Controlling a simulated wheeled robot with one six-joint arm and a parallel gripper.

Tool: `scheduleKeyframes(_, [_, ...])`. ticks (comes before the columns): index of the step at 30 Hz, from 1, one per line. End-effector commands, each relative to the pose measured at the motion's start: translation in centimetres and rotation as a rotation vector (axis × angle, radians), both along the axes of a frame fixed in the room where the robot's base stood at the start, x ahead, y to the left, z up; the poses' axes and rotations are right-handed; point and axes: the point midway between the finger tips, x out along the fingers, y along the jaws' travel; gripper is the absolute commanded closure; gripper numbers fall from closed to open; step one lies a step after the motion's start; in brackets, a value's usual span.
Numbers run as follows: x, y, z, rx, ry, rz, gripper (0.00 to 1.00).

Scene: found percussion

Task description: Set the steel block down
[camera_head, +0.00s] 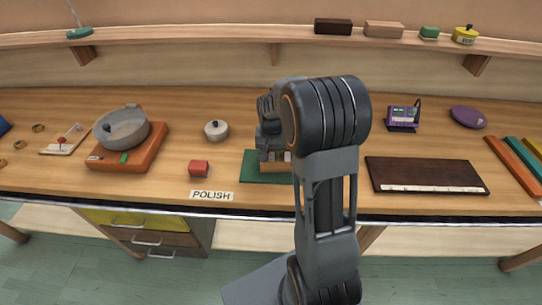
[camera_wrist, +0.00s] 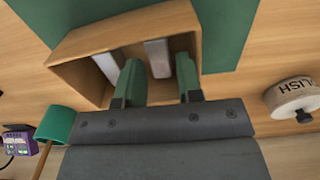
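An open wooden box (camera_wrist: 185,22) stands on a green mat (camera_wrist: 228,30). In the head view, part of the box (camera_head: 271,167) and the mat (camera_head: 253,175) show beside my arm. Two pale grey metal pieces lie in the box: one steel block (camera_wrist: 158,58) between my fingers, another (camera_wrist: 108,68) left of the left finger. My gripper (camera_wrist: 160,65) points into the box with its green fingers apart. Gaps show on both sides of the middle block. In the head view, my arm largely hides the gripper, and the blocks cannot be made out.
A white lidded tin (camera_wrist: 293,95) is right of the box. A green-headed stick (camera_wrist: 56,128) and purple device (camera_wrist: 18,142) are left. A shelf (camera_head: 200,37) runs above.

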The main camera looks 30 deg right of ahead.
Motion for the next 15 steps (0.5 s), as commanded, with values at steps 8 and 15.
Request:
scheduleKeyframes(8, [0.1, 0.0, 5.6, -0.002, -0.005, 0.0, 0.67])
scheduleKeyframes(15, [0.0, 0.0, 8.9, 0.0, -0.002, 0.0, 0.67])
